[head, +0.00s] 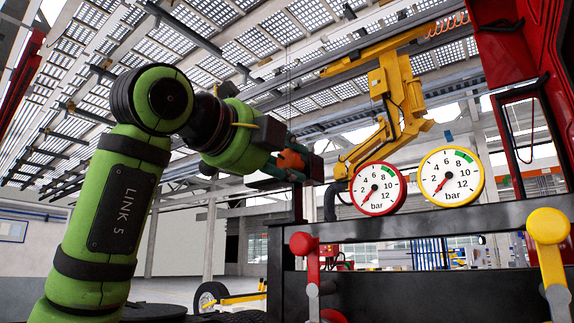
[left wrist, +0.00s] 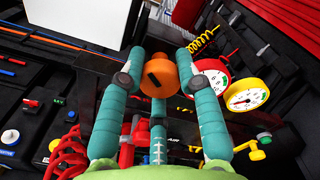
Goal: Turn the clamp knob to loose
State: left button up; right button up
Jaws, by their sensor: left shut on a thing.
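The orange clamp knob (head: 291,160) is at the middle of the head view, on a dark block at the end of the black frame. In the left wrist view the knob (left wrist: 158,76) shows its round face with a dark slanted slot mark. My left gripper (head: 293,164) is shut on the knob, and its teal fingers (left wrist: 160,62) reach around it from the sides and below. The fingers partly hide the knob in the head view. I cannot tell from the mark whether the clamp is tight or loose. My right gripper is in neither view.
A red-rimmed gauge (head: 378,189) and a yellow-rimmed gauge (head: 450,175) stand on the black frame (head: 430,228) right of the knob. A red lever (head: 304,244) and a yellow lever (head: 547,228) are below. A yellow hoist arm (head: 395,100) hangs behind.

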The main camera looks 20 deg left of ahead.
pick_arm(q)
jog(key=n+b, duration=0.1)
jog(key=n, duration=0.3)
jog(key=shift+n, duration=0.3)
jog(key=shift+n+b, duration=0.5)
jog(key=shift+n, duration=0.9)
jog(key=shift+r, duration=0.1)
jog(key=o, duration=1)
jog(key=shift+o, duration=0.9)
jog(key=shift+w, duration=0.1)
jog(key=v, duration=1.2)
